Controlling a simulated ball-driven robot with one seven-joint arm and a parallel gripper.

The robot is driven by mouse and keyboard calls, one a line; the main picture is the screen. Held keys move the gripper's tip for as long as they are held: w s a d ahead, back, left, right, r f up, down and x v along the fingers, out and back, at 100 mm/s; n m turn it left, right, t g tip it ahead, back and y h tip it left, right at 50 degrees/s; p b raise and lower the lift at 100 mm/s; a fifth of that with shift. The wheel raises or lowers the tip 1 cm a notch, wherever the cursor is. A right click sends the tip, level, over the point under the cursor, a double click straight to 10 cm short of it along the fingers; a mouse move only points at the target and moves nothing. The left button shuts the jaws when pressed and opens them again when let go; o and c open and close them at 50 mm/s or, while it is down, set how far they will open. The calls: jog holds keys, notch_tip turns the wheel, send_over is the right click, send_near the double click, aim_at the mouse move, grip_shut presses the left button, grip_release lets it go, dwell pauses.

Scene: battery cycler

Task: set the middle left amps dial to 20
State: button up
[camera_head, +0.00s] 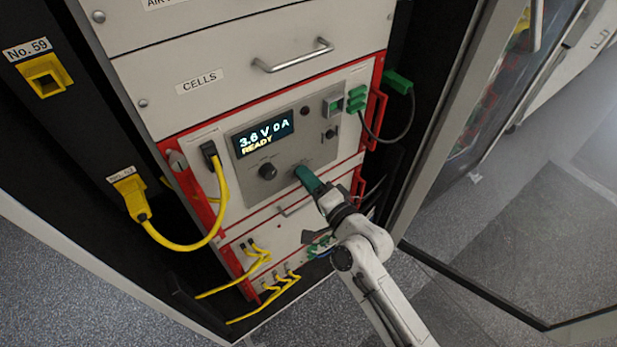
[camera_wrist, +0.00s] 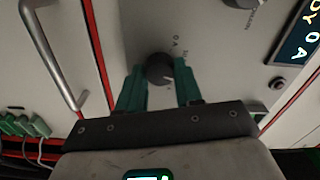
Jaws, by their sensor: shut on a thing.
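The cycler's front panel (camera_head: 236,196) shows a lit display (camera_head: 264,135) reading 3.6 V 0 A, READY. A dark round dial sits below the display at the right, hidden by my gripper (camera_head: 304,176) in the head view. The wrist view shows this amps dial (camera_wrist: 160,68) between the two green fingers of my gripper (camera_wrist: 161,78). My gripper is shut on it. A "0 A" mark and a small pale mark show by the dial. A second dark dial (camera_head: 267,171), to the left, stands free; its edge shows in the wrist view (camera_wrist: 242,3).
A drawer marked CELLS (camera_head: 218,78) with a metal handle (camera_head: 293,56) is above. A yellow cable (camera_head: 216,215) loops at the left. A green connector (camera_head: 357,99) with a grey cable is at the right. A metal-framed door (camera_head: 435,110) stands open at the right.

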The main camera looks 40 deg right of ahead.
jog(key=shift+m, duration=0.4)
jog(key=o, duration=1)
jog(key=shift+o, duration=0.2)
jog(key=shift+s, duration=0.1)
jog(key=s+b, duration=0.1)
jog(key=s, duration=0.9)
jog(key=shift+s+b, duration=0.3)
